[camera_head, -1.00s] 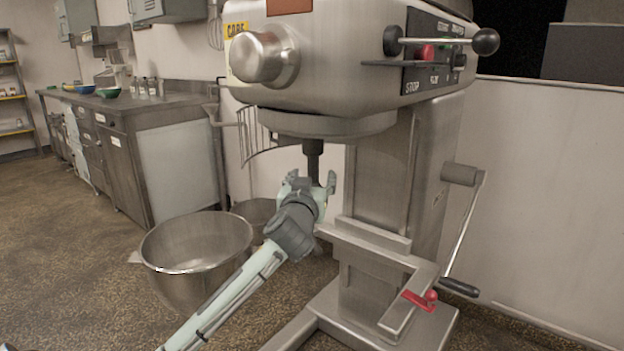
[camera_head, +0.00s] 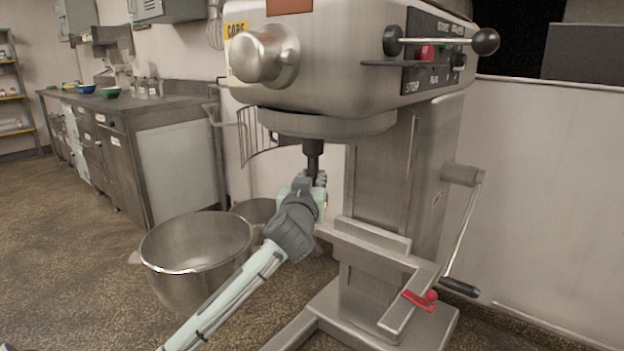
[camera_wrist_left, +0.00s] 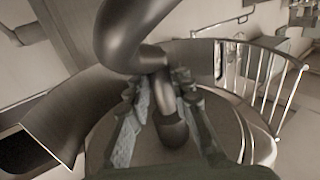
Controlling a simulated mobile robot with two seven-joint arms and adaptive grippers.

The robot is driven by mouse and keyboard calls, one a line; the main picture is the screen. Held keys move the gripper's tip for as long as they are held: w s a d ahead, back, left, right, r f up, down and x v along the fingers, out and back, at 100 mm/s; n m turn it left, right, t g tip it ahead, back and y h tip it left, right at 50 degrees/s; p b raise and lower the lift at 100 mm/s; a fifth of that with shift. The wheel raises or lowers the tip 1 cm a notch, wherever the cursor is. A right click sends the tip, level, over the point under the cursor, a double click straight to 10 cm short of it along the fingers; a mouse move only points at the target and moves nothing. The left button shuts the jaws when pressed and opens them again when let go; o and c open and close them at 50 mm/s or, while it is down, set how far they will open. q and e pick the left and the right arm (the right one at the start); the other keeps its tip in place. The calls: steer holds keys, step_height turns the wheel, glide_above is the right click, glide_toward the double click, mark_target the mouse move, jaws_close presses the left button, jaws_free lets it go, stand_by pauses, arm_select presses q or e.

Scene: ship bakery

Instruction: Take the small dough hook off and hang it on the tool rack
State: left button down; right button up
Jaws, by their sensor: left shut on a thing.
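The dough hook shows in the left wrist view as a thick, dark grey curved bar (camera_wrist_left: 135,35). In the head view, a dark shaft (camera_head: 313,150) hangs under the mixer head (camera_head: 330,75), and my gripper hides what is below it. My left gripper (camera_head: 312,183) is shut around the hook under the mixer head; its fingers lie on both sides of the bar in the left wrist view (camera_wrist_left: 160,95). The hook still appears to be up at the mixer's shaft. My right gripper is not in view. I cannot make out the tool rack clearly.
A wire bowl guard (camera_head: 252,137) hangs open at the left of the mixer head. A large steel bowl (camera_head: 197,243) stands on the floor at the left. The mixer's bowl support (camera_head: 375,245) and column (camera_head: 385,165) are close on the right. A whisk (camera_head: 215,27) hangs at the wall.

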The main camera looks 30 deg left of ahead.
arm_select(q)
steer(key=shift+r, duration=0.15)
steer(key=shift+a+r+p, duration=0.1)
steer(key=shift+r+p, duration=0.2)
steer(key=shift+r, duration=0.15)
stand_by(0.6)
steer(key=shift+f, duration=0.1)
step_height(320, 180, down, 6)
steer(key=b, duration=0.4)
stand_by(0.5)
steer(key=shift+s, duration=0.1)
steer(key=shift+v, duration=2.75)
